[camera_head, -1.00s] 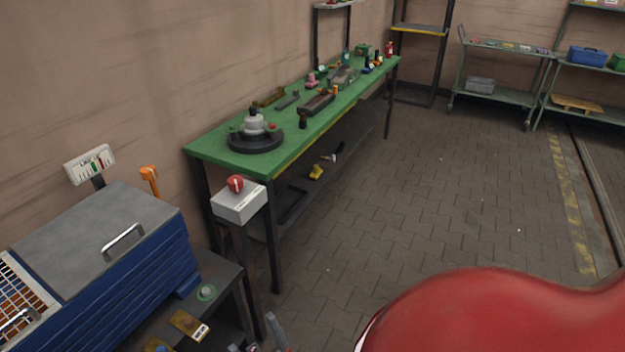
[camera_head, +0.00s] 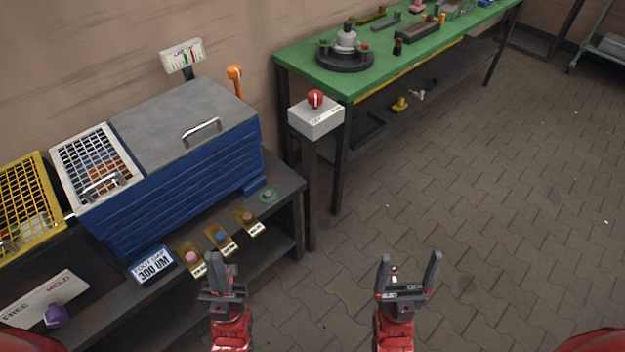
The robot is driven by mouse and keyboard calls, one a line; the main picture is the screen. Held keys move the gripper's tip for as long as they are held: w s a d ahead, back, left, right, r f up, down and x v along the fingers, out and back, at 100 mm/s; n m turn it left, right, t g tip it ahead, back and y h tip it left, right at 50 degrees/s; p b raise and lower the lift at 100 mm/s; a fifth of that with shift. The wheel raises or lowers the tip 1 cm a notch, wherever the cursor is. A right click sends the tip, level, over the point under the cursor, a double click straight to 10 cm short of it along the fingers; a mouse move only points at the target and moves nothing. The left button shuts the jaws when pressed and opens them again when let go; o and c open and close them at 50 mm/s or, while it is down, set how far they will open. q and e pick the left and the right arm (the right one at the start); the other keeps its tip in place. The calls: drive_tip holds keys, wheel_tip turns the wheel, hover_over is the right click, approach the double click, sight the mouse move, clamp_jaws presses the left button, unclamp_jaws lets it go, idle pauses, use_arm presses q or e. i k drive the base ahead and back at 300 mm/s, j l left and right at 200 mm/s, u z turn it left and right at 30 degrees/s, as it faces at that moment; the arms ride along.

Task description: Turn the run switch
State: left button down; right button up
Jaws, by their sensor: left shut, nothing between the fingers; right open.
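A red knob (camera_head: 315,98) with a pale stripe sits on top of a light grey box (camera_head: 316,120) on a dark post, in front of the green bench's near corner. It looks like the run switch, but the box's label is too small to read. My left gripper (camera_head: 223,260) is shut and empty, at the lower middle of the view, below and left of the box. My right gripper (camera_head: 409,262) is open and empty, below and right of the box. Both are well apart from the knob.
A blue machine (camera_head: 190,165) with a grey lid stands on a dark table at left, with an orange lever (camera_head: 235,78) behind it. Several coloured buttons line the table's front. The green bench (camera_head: 300,58) stands behind the box. Paved floor (camera_head: 460,200) at right is clear.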

sight(314, 96)
drive_tip(key=i+l+u, duration=0.1)
drive_tip(key=i+l, duration=0.15)
drive_tip(key=i, duration=0.15)
drive_tip(key=i+l+u, duration=0.15)
drive_tip(key=i+l, duration=0.15)
drive_tip(key=i, duration=0.15)
